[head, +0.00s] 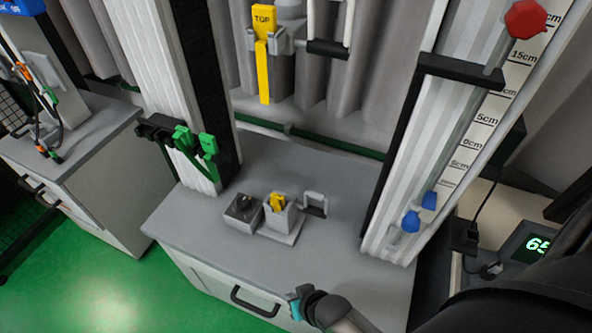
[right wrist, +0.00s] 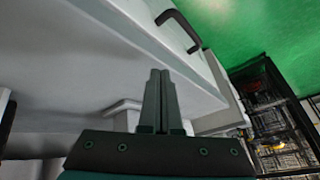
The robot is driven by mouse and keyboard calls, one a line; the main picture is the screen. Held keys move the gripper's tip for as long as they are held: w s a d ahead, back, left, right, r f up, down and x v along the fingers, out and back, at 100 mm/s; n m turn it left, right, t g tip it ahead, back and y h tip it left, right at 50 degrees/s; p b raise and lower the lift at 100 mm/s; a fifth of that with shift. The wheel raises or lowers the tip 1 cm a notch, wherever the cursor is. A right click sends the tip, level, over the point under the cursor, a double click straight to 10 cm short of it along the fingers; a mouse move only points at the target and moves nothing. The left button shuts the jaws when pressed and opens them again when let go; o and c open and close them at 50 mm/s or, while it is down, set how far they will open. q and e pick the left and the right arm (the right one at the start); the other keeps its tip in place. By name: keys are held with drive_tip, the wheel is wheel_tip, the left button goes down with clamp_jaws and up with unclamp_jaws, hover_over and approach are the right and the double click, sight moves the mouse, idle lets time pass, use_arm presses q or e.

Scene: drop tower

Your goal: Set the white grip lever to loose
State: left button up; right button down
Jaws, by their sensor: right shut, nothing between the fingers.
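Two white U-shaped handles show in the head view. One (head: 316,201) stands beside the small fixture on the bench; the other (head: 345,22), with a black bar at its foot, hangs at the top beside the yellow piece marked TOP (head: 264,50). I cannot tell which is the grip lever, and no loose marking is legible. My right gripper (head: 294,306) is low at the bench's front edge, apart from both handles. In the right wrist view its fingers (right wrist: 160,75) are together and empty. My left gripper is not in view.
The grey bench (head: 215,221) holds a fixture with a yellow insert (head: 277,202) and a grey block (head: 243,212). Columns carry green levers (head: 208,145) left and blue knobs (head: 411,222) right. A red knob (head: 525,18) is at top right. The bench front has a black handle (head: 250,301).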

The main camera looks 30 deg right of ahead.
drive_tip(key=w+a+r+m+t+p, duration=0.1)
drive_tip(key=w+r+m+t, duration=0.7)
drive_tip(key=r, duration=0.7)
drive_tip(key=w+a+r+m+t+p, duration=0.15)
drive_tip(key=w+r+m+t, duration=0.5)
drive_tip(key=r, duration=0.75)
drive_tip(key=w+d+r+m+t+h+p, duration=0.1)
drive_tip(key=d+r+m+h, duration=0.15)
drive_tip(key=r+m, duration=0.3)
drive_tip(key=w+d+r+m+t+h, duration=0.2)
drive_tip(key=r+m+h, duration=0.2)
drive_tip(key=r+m, duration=0.15)
drive_tip(key=m+g+h+p, duration=0.1)
drive_tip(key=m+g+h, duration=0.6)
drive_tip(key=m+h, duration=1.05)
approach(327, 42)
wheel_tip(327, 42, up, 5)
drive_tip(key=m+y, duration=0.2)
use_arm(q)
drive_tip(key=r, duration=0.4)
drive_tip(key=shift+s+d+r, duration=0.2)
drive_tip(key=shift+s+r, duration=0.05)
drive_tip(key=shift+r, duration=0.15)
use_arm(e)
drive_tip(key=shift+s+a+n, duration=0.2)
drive_tip(key=shift+s+n, duration=0.1)
drive_tip(key=shift+s, duration=0.1)
